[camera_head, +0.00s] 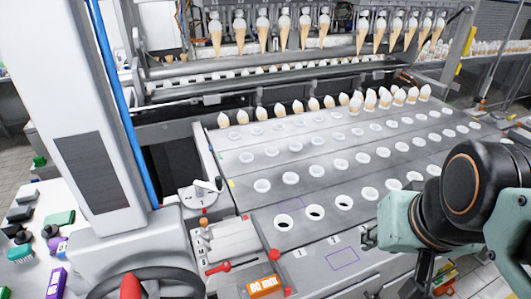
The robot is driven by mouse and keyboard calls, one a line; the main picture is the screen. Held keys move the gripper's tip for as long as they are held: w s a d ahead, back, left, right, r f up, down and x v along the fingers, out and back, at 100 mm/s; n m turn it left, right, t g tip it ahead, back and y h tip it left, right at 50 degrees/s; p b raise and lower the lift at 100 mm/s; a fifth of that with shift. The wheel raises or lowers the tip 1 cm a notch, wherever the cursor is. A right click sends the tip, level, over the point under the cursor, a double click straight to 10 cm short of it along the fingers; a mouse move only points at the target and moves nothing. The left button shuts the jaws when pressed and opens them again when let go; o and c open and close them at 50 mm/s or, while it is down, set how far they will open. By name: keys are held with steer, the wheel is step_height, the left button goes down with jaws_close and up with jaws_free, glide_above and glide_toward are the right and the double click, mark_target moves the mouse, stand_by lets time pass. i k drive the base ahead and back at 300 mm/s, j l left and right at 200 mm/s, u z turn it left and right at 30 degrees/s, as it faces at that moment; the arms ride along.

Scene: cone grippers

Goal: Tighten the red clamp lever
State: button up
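A small red lever (218,267) lies nearly flat along the lower left part of a light panel (232,243) at the front of the machine. It looks like the clamp lever, but I cannot tell whether it is loose or tight. Another red part (275,255) sits at the panel's right edge. My arm comes in from the right, and my gripper (370,238) seems to be the small grey end left of the green link. It is well to the right of the red lever and apart from it. Its fingers are too small to read.
An orange block marked "60 mm" (263,286) lies below the panel. A white lever on a round base (206,188) stands behind it. A holed plate (335,165) fills the middle, with filled cones along its back. A side table (30,240) holds small items at left.

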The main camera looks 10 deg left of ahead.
mark_target(226, 267)
steer(key=l+u, duration=0.1)
steer(key=u, duration=0.85)
steer(key=i+l, duration=0.05)
